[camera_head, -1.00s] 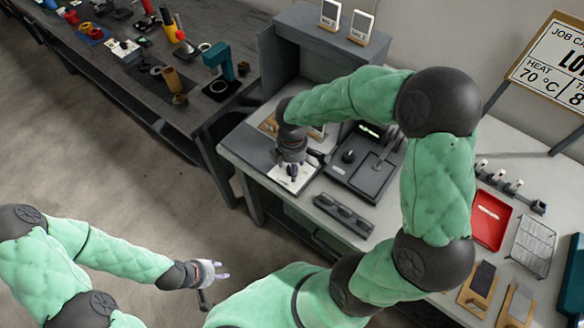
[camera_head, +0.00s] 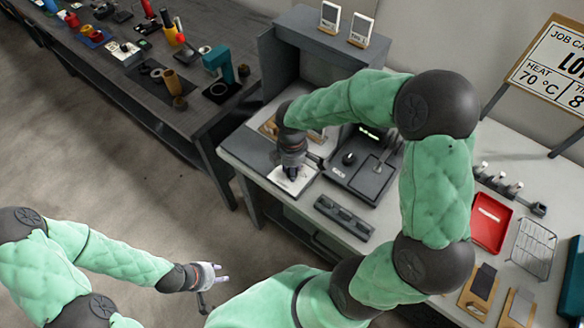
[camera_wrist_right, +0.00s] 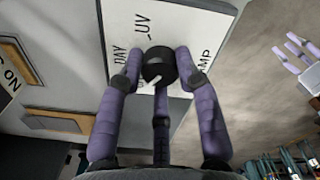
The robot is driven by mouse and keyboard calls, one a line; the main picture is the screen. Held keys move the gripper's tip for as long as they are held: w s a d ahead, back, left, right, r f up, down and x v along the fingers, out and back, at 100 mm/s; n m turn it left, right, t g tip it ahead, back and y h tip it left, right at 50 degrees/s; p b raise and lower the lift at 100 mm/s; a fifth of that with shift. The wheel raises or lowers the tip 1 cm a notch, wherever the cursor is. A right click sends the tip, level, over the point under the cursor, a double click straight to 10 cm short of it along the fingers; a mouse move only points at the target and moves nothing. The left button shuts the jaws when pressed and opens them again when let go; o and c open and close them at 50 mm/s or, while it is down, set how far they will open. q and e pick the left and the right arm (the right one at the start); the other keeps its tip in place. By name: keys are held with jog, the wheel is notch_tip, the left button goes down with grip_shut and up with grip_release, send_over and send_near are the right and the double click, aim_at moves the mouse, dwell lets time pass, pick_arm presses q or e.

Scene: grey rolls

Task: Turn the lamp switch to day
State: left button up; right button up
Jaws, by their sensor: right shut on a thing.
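The lamp switch is a black knob (camera_wrist_right: 158,66) with a short white mark, on a white plate (camera_wrist_right: 183,22) in the right wrist view. The plate carries the words DAY, UV and LAMP; another label is partly hidden. The mark points toward the lower left of that picture. My right gripper (camera_wrist_right: 158,78) has its purple fingers closed around the knob. In the head view the plate (camera_head: 303,184) lies at the bench's near left corner, under my right gripper (camera_head: 290,174), which hides the knob. My left gripper (camera_head: 213,276) is open and empty over the floor.
A black device (camera_head: 365,178) stands right of the plate, with a dark slotted block (camera_head: 344,217) in front. A red tray (camera_head: 491,222) and a wire rack (camera_head: 531,247) lie further right. A dark workbench (camera_head: 130,75) with tools stands at the left.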

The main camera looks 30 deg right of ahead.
jog(key=m, duration=0.5)
jog(key=shift+m, duration=0.3)
jog(key=m, duration=0.5)
jog(key=shift+m, duration=0.4)
jog(key=o, duration=1.1)
jog(key=shift+o, duration=0.2)
notch_tip(320, 180, up, 12)
dwell(0.3)
